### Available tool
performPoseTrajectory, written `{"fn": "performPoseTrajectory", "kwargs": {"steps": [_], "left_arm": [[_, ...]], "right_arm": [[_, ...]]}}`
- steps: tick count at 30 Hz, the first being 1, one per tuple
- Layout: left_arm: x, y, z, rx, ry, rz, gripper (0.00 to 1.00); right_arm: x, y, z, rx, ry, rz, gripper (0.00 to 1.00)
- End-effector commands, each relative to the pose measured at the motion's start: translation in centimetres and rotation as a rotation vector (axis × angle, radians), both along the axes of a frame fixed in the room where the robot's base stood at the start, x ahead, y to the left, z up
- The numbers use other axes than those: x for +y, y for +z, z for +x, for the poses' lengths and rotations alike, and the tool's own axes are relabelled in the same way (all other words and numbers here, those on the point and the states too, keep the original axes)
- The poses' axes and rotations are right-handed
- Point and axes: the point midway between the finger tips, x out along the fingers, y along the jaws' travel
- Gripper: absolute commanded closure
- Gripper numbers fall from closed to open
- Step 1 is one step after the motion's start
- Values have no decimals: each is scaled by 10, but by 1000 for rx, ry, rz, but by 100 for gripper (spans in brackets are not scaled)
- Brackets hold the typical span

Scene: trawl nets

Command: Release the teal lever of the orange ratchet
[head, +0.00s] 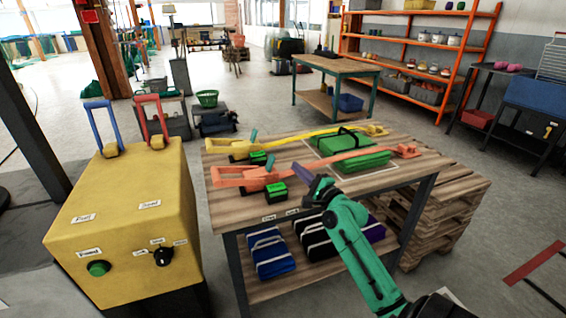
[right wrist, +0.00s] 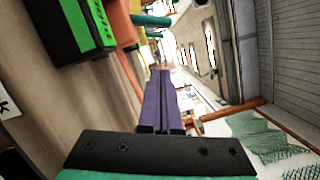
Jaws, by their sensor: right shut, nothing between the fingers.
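The orange ratchet (head: 238,177) sits on the wooden workbench (head: 235,212), its strap running right to an end fitting. Its teal lever (head: 271,162) sticks up at the right end of the ratchet. In the right wrist view, part of the orange ratchet (right wrist: 122,22) and a teal bar (right wrist: 150,20), likely the lever, show beyond the fingers. My right gripper (head: 316,184) has purple fingers, shut and empty, above the bench's front part, right of the ratchet and apart from it. The fingers (right wrist: 160,100) are together in the wrist view. My left gripper is not in view.
A yellow ratchet (head: 230,146) with its own teal lever lies behind. A black-and-green block (head: 276,193) stands in front of the orange ratchet. A yellow control box (head: 125,215) stands left of the bench.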

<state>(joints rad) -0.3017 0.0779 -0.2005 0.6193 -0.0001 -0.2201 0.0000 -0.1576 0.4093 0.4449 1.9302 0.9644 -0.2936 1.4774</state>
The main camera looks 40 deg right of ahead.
Motion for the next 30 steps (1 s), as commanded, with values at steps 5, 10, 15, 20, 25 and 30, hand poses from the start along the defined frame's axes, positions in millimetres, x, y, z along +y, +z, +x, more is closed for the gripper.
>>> {"fn": "performPoseTrajectory", "kwargs": {"steps": [5,10,15,20,25,30], "left_arm": [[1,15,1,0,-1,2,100],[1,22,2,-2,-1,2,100],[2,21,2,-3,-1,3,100],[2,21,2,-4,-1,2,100],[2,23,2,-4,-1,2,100],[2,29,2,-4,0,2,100]], "right_arm": [[12,13,27,-3,1,7,100],[30,17,33,0,0,2,100],[33,17,34,0,0,0,100],[33,16,33,0,0,0,100],[33,18,33,4,-1,-10,100],[34,20,34,16,-1,-43,100]]}}
